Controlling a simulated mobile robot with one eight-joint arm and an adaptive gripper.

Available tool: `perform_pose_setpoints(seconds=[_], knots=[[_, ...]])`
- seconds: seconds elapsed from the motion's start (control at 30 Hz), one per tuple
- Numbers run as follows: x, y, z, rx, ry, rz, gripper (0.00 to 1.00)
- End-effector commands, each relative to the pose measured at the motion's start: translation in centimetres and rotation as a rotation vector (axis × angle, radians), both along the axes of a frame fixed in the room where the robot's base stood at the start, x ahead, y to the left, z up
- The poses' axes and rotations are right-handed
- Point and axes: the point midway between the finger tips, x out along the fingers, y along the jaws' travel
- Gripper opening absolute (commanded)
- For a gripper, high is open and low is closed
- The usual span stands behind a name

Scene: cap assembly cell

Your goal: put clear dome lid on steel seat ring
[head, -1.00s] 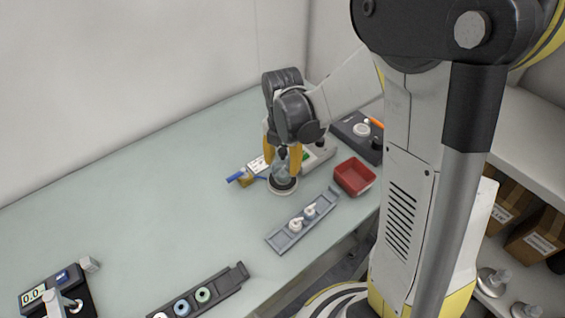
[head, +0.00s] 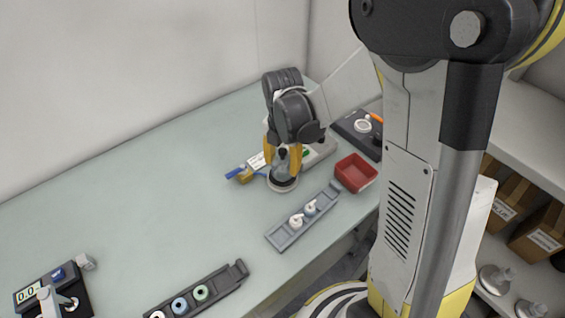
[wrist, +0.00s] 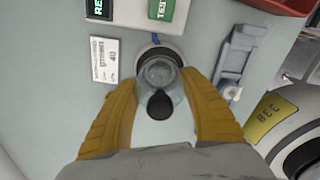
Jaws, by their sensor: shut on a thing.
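The clear dome lid (wrist: 160,72) with a black knob (wrist: 160,104) is held between the two yellow fingers of my gripper (wrist: 160,84). In the head view the lid (head: 281,168) hangs between the fingers of my gripper (head: 282,162), directly above the steel seat ring (head: 283,187). The ring also shows partly behind the lid in the wrist view (wrist: 142,57), with a dark inside and a pale rim. The lid hides much of the ring. I cannot tell whether the lid touches it.
A grey tray (head: 275,238) with white pieces lies at the right, near a red bin (head: 356,173). A white label card (wrist: 104,60) and a test device (wrist: 135,12) are close behind the ring. The table's left middle is clear.

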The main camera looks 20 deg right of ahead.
Motion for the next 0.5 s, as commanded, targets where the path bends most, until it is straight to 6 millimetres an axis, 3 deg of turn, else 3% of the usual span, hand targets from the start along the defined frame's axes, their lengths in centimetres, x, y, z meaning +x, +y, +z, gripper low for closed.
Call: perform_pose_setpoints(seconds=[0.5], knots=[[-0.01, 0.01, -0.58, 0.000, 0.000, 0.000, 0.21]])
